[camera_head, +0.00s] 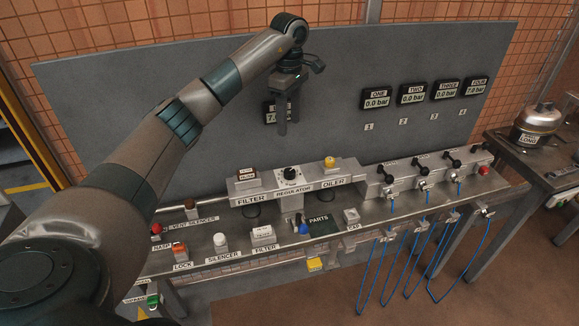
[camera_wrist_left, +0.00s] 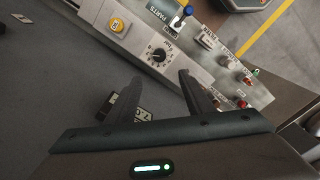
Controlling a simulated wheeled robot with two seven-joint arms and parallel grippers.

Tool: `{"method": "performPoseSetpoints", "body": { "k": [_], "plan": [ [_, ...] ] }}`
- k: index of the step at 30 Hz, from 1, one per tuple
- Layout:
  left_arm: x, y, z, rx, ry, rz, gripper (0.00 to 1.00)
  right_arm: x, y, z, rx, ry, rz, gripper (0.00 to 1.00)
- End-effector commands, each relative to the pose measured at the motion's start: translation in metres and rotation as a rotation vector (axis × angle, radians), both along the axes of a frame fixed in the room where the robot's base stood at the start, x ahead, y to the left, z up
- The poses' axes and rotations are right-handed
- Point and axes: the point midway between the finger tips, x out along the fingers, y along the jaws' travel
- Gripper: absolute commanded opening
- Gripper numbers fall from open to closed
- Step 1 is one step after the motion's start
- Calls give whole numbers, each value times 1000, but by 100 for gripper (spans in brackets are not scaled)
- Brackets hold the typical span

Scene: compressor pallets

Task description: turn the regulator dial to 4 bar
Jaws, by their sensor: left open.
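The regulator dial (camera_head: 291,174) is a black round knob on a white plate, on the metal block above the REGULATOR label. It also shows in the left wrist view (camera_wrist_left: 158,55), with marks around it too small to read. My left gripper (camera_head: 288,128) is open and empty, in front of the grey panel and above the dial, apart from it. Its two fingers show in the left wrist view (camera_wrist_left: 155,88), with the dial beyond their tips. A gauge display (camera_head: 270,112) behind the gripper is partly hidden; a 7 shows on it. My right gripper is not in view.
The filter (camera_head: 247,183) stands left of the dial and the oiler with a yellow knob (camera_head: 329,163) stands right. Gauges ONE (camera_head: 377,98) to THREE read 0.0 bar; gauge FOUR (camera_head: 475,88) reads 7.0 bar. Several valves with blue hoses (camera_head: 410,255) are at the right.

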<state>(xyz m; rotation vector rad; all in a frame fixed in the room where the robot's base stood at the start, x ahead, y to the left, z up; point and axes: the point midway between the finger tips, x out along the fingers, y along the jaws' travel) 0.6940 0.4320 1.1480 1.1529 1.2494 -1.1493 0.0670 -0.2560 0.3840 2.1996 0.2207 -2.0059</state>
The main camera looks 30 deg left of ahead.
Motion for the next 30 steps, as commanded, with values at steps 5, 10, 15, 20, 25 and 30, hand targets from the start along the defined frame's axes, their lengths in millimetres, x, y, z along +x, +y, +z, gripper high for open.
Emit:
{"method": "performPoseSetpoints", "body": {
  "k": [5,10,15,20,25,30],
  "plan": [
    [0,-1,-1,-2,0,-1,48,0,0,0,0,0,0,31],
    [0,-1,-2,-3,0,-1,48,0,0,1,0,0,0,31],
    [0,-2,-10,-4,2,-1,48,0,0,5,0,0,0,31],
    [0,-2,-26,-4,2,-2,48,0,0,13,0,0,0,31],
    [-1,-2,-52,-5,5,-1,48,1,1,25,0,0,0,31],
    [-1,-2,-82,-5,4,0,48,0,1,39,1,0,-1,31]
  ]
}}
